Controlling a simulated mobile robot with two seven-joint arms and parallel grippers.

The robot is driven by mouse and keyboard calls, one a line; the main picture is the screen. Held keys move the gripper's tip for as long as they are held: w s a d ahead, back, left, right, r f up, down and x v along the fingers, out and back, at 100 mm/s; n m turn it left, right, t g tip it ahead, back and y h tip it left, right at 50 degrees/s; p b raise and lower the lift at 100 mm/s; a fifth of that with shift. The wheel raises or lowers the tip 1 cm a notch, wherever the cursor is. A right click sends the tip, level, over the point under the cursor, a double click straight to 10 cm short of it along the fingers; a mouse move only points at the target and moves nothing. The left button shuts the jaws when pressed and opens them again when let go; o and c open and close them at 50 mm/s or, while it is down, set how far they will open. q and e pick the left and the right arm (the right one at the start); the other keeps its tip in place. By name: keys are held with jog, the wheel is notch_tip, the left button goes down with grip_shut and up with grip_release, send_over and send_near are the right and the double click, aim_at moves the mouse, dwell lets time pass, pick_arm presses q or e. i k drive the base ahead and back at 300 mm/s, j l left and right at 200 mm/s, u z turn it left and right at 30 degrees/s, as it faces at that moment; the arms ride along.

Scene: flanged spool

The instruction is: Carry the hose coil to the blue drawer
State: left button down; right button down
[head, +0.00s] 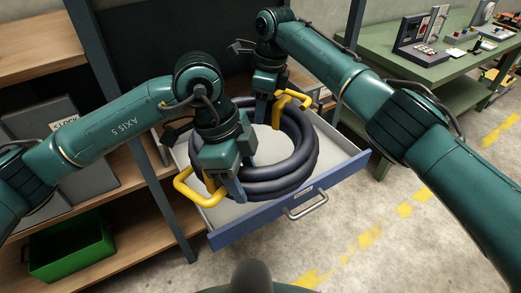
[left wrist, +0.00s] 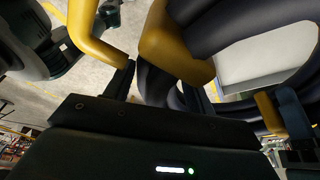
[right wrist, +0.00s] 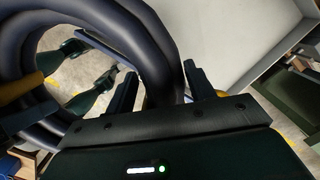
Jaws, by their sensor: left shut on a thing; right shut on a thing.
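The dark hose coil (head: 303,150) lies level over the pulled-out blue drawer (head: 250,226), within its walls as seen from the head. I cannot tell whether it touches the drawer floor. A yellow handle (head: 196,191) stands out on the coil's near left and another (head: 293,97) at its far side. My left gripper (head: 234,188) is shut on the near-left part of the coil. My right gripper (head: 262,112) is shut on the far part. Hose (right wrist: 152,60) runs between the right fingers in the right wrist view; dark hose (left wrist: 245,22) also fills the left wrist view.
A dark post (head: 150,170) stands close to the drawer's left. A wooden shelf left of it holds a green bin (head: 72,250). A green workbench (head: 400,45) with devices is at the back right. The floor (head: 400,235) in front and right is clear.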

aim_at(262, 155)
jog(key=i+l+u, duration=0.25)
jog(key=i+l, duration=0.15)
jog(key=i+l+u, duration=0.25)
jog(key=l, duration=0.35)
jog(key=i+j, duration=0.05)
jog(key=i, duration=0.05)
